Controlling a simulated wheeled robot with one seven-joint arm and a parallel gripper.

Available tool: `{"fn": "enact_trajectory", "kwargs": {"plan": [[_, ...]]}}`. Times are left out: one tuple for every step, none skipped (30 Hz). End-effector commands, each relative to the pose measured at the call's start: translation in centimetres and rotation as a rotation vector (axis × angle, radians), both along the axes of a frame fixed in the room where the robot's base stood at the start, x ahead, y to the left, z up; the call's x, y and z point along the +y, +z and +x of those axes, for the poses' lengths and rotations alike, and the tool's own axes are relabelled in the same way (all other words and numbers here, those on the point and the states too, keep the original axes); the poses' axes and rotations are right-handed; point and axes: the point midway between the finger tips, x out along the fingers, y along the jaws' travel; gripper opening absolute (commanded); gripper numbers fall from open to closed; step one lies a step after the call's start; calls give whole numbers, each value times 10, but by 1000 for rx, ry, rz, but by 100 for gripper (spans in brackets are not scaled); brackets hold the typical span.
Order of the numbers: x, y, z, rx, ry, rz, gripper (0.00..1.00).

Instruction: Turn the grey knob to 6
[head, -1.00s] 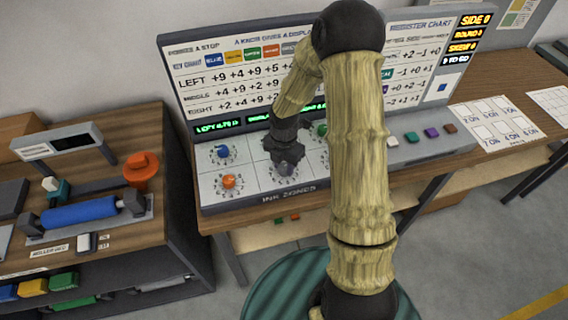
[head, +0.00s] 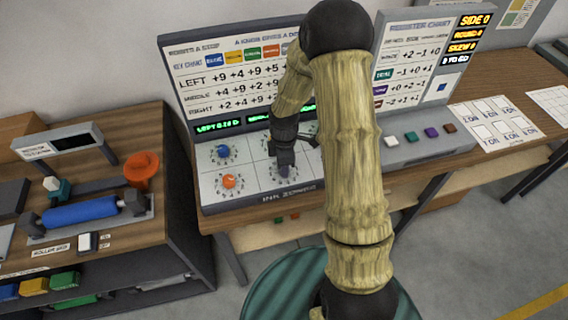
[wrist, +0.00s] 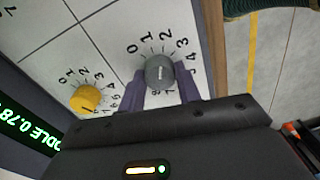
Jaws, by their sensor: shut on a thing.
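The grey knob (wrist: 160,72) is round and sits on a white panel, with a printed number dial around it. The 0 to 4 show clearly; part of the dial is hidden by my fingers. A short light mark on its top runs roughly up and down in the wrist view; which number it points to I cannot tell. My gripper (wrist: 161,76) is shut on the knob, with one purple finger on each side. In the head view my gripper (head: 284,168) is down at the front row of the panel and largely covers the knob.
A yellow knob (wrist: 87,98) is beside the grey one in the wrist view. Blue (head: 222,151) and orange (head: 229,181) knobs are on the panel's left. Several coloured buttons (head: 411,136) lie to the right. A chart board (head: 230,80) stands upright behind.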

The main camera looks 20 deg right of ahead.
Motion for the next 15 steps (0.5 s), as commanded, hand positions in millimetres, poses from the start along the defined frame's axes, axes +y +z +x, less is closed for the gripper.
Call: {"fn": "enact_trajectory", "kwargs": {"plan": [[0, 1, 1, -5, -44, -1, 11], [0, 1, 1, -5, -73, -1, 11], [0, 1, 1, -5, -112, -1, 11], [-1, 1, 1, -5, -140, -1, 11], [-1, 1, 2, -5, -169, -1, 11], [0, 1, 2, -5, -207, -1, 11], [0, 1, 2, -5, -235, 0, 11], [0, 1, 2, -5, -263, 0, 11], [0, 1, 2, -6, -301, 0, 11], [0, 1, 2, -6, -330, 0, 11], [0, 1, 2, -6, -359, 0, 11], [-1, 1, 2, -6, -396, 0, 11], [0, 1, 2, -6, -425, 0, 11], [0, 1, 2, -6, -454, 0, 11], [0, 1, 2, -6, -491, 0, 11]]}}
